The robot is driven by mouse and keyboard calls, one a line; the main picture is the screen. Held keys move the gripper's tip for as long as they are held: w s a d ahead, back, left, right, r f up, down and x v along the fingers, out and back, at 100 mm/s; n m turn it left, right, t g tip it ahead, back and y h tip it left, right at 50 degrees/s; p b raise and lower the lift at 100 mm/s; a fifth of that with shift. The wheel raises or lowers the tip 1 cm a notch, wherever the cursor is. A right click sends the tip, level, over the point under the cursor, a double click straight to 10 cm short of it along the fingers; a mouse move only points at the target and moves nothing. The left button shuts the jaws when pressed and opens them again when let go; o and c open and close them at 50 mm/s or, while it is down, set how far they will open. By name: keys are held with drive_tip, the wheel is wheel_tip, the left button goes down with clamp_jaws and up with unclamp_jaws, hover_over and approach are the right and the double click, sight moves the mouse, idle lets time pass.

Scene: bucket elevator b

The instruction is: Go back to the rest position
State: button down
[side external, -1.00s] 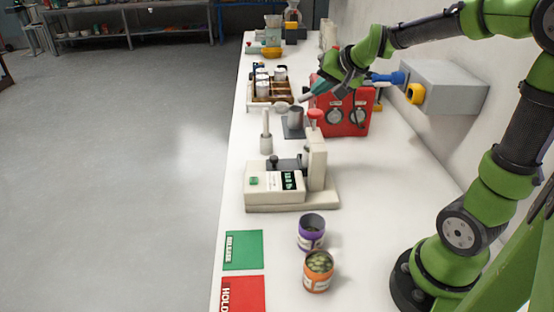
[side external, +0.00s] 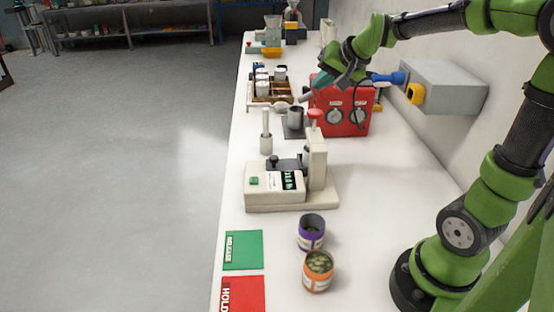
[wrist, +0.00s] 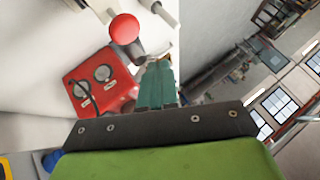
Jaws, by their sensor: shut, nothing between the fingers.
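My gripper (side external: 318,87) hangs over the bench in the side view, in front of the red box with two dials (side external: 345,118). In the wrist view its teal fingers (wrist: 158,82) are together, with nothing between them. The wrist view also shows the red box (wrist: 98,80) to the left of the fingers and a red knob (wrist: 124,29) beyond them. A grey metal cup (side external: 296,118) stands on a dark plate just below and left of the gripper. Any contact between the gripper and things near it cannot be told.
A beige device with a display (side external: 275,188) stands mid-bench. Two open cans, purple (side external: 311,238) and orange (side external: 318,281), stand nearer the camera, beside green (side external: 243,250) and red (side external: 243,293) pads. A grey wall box (side external: 447,88) is right of the gripper. Bare bench (side external: 390,165) lies near my base.

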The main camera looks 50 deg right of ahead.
drive_tip(key=s+a+f+n+g+y, duration=0.1)
drive_tip(key=s+a+n, duration=0.5)
drive_tip(key=s+a, duration=1)
drive_tip(key=shift+s+a+f+n+g+y, duration=0.3)
drive_tip(key=shift+a+f+y, duration=0.2)
drive_tip(key=shift+f+y, duration=0.5)
